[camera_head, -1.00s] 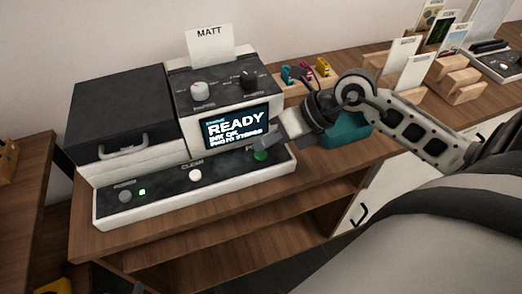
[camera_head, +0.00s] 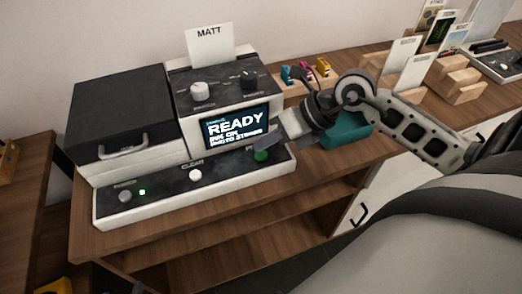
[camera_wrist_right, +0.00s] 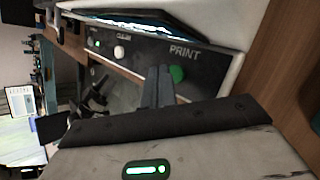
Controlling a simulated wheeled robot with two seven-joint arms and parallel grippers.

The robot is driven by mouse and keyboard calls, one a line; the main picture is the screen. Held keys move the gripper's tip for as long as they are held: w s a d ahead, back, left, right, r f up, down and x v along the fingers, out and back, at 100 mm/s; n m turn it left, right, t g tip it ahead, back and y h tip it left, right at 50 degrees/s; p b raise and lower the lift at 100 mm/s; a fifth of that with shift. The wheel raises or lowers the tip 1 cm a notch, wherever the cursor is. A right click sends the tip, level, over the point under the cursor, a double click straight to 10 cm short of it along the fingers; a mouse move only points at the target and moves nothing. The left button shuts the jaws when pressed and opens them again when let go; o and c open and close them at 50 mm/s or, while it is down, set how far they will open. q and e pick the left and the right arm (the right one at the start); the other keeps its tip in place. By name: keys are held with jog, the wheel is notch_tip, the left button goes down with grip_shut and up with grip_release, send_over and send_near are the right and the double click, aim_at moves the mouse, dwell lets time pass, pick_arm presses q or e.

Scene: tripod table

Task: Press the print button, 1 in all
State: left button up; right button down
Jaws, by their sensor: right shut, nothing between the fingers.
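The green print button (camera_head: 261,156) is at the right end of the printer's dark front panel. It also shows in the right wrist view (camera_wrist_right: 177,74) beside the word PRINT. My right gripper (camera_head: 263,143) is shut and empty, its fingertips close to the button and partly hiding its label. In the wrist view the closed fingertips (camera_wrist_right: 158,72) appear just left of the button; I cannot tell whether they touch it. The screen (camera_head: 236,126) reads READY. A dark shape at the head view's bottom edge may be my left gripper (camera_head: 125,288); its fingers are unclear.
A white clear button (camera_head: 195,175) and a power button (camera_head: 125,196) with a lit green lamp (camera_head: 142,192) share the panel. A teal bin (camera_head: 346,134) stands behind my right wrist. Wooden card holders (camera_head: 456,80) stand on the right.

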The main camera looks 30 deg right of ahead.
aim_at(267, 155)
jog(key=shift+f, duration=0.1)
jog(key=shift+f+b, duration=0.35)
jog(key=shift+f, duration=0.05)
jog(key=shift+f+b, duration=0.4)
jog(key=shift+f, duration=0.05)
dwell(0.6)
jog(key=shift+r, duration=0.1)
jog(key=shift+r+p, duration=0.75)
jog(key=shift+r, duration=0.05)
notch_tip(267, 155, up, 5)
jog(key=p, duration=0.4)
jog(key=shift+r, duration=0.1)
dwell(0.8)
